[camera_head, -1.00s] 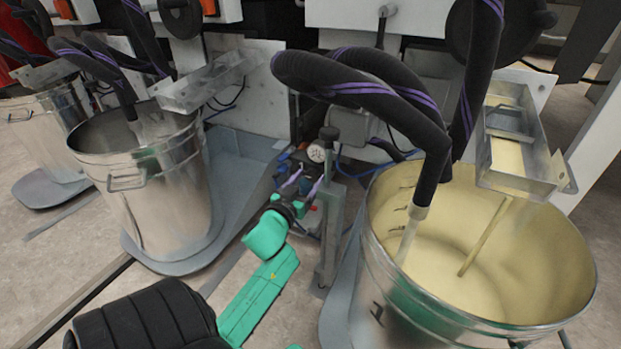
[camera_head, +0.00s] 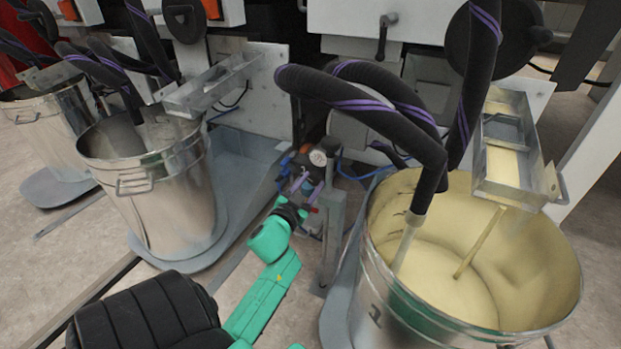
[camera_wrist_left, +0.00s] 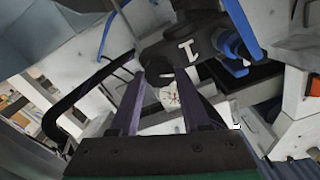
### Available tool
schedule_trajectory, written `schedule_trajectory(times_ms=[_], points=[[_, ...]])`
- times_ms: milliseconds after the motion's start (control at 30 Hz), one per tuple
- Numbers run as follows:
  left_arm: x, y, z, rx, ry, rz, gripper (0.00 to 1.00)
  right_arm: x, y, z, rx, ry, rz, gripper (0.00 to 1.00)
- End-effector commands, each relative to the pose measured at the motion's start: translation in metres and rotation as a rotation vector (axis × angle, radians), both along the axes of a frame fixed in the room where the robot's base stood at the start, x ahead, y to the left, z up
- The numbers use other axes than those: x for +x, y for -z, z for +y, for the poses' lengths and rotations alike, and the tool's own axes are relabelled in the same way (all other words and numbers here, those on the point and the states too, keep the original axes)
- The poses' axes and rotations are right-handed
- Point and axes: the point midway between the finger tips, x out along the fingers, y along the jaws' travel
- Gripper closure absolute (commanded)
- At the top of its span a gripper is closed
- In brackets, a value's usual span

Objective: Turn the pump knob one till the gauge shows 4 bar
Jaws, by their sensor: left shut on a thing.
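The pump is a dark unit with a white "1" on its body (camera_wrist_left: 190,48), seen in the left wrist view. My left gripper (camera_head: 303,180), with purple fingers, is at the pump in the head view. In the left wrist view its fingers (camera_wrist_left: 160,76) are on either side of a small dark round knob (camera_wrist_left: 158,73) below the body, and it is shut on this knob. The pressure gauge (camera_head: 318,158) has a small white face beside the gripper. The gauge also shows between the fingers (camera_wrist_left: 170,97), but its reading is too small to tell. My right gripper is out of view.
A large metal bucket of cream liquid (camera_head: 352,318) stands right of the pump, with thick black hoses (camera_head: 385,118) above it. Another metal bucket (camera_head: 172,210) stands on the left. A grey post (camera_head: 331,235) is close to my gripper's right.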

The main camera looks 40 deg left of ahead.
Motion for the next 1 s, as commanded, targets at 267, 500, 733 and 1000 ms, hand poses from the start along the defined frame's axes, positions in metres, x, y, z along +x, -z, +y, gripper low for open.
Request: schedule_trajectory(times_ms=[267,500,733,1000], points=[[0.001,-0.001,-0.001,0.211,0.001,0.068,1.00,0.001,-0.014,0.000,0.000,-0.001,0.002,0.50],[0.001,0.000,-0.002,0.338,0.001,0.107,1.00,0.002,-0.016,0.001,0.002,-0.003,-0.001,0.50],[0.001,0.000,-0.002,0.394,0.003,0.123,1.00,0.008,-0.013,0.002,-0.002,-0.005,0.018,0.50],[0.001,0.001,-0.002,0.405,0.003,0.126,1.00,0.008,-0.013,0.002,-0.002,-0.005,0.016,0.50]])
